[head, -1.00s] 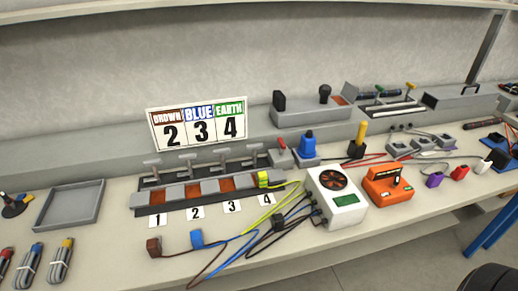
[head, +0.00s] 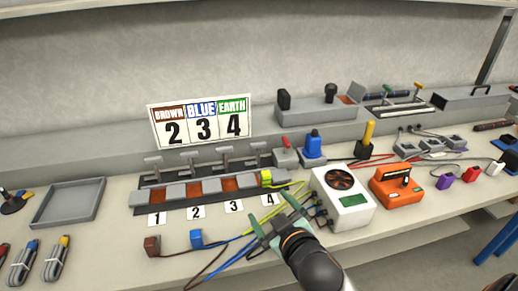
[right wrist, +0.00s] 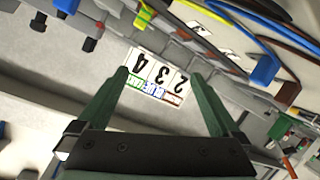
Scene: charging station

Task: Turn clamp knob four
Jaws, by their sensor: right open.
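The terminal block (head: 150,197) has a row of grey T-shaped clamp knobs behind it. Clamp knob four (head: 258,147) is the rightmost, behind the number 4 card (head: 269,199). A yellow-green connector (head: 266,178) sits in the block's fourth place; it also shows at the top of the right wrist view (right wrist: 145,14). My right gripper (head: 273,217) is open and empty, in front of the block near card 4 and apart from the knob. In the right wrist view the sign (right wrist: 157,74) shows between its green fingers. My left gripper is not in view.
Brown (head: 152,246) and blue (head: 196,238) connectors with loose cables lie in front of the block. A white fan box (head: 352,213) and an orange device (head: 396,186) stand to the right. The sign (head: 201,122) stands behind the knobs. A grey tray (head: 68,203) is at left.

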